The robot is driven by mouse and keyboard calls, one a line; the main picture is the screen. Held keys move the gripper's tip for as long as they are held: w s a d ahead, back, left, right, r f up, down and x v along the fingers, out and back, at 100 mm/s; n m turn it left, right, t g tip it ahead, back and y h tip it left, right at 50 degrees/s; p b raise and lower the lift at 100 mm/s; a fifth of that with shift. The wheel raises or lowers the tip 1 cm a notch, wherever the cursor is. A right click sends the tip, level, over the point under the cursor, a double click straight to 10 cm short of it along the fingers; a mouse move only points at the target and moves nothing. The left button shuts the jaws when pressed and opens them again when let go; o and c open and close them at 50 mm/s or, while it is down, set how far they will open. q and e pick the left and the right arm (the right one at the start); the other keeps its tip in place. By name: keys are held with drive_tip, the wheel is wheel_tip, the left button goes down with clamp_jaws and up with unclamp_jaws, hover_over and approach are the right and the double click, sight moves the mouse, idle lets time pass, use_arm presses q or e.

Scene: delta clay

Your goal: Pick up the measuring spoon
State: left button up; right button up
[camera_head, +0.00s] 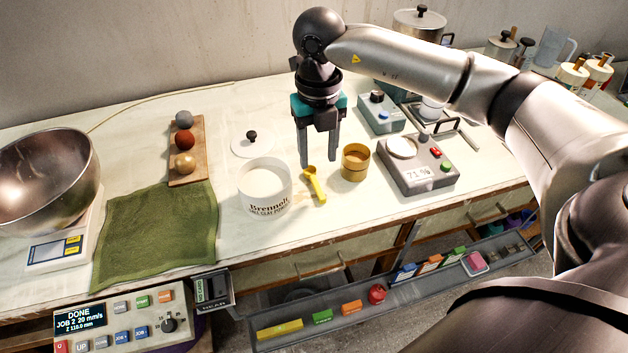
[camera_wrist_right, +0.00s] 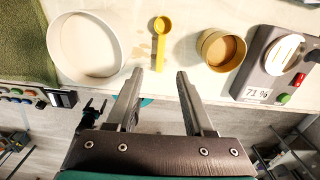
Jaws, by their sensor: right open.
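The yellow measuring spoon (camera_head: 316,187) lies on the table between the white tub and a small yellow-brown cup in the head view. In the right wrist view the spoon (camera_wrist_right: 160,42) lies beyond the fingertips, with its round bowl at the far end. My right gripper (camera_head: 318,163) points down over the table near the spoon, its two fingers apart and nothing between them. In the right wrist view the open fingers (camera_wrist_right: 169,72) point towards the spoon's handle without visibly touching it. My left gripper is not in view.
The white tub (camera_head: 265,188) stands left of the spoon. The yellow-brown cup (camera_head: 355,162) stands right of it, then a grey scale (camera_head: 418,174) reading 71 %. A green towel (camera_head: 157,235) and a metal bowl (camera_head: 42,182) are further left. A tool rail (camera_head: 375,301) runs along the front.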

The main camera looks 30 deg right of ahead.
sight(318, 187)
wheel_tip(318, 187, down, 8)
drive_tip(key=shift+f+b, duration=0.25)
drive_tip(key=shift+b, duration=0.05)
clamp_jaws()
idle(0.5)
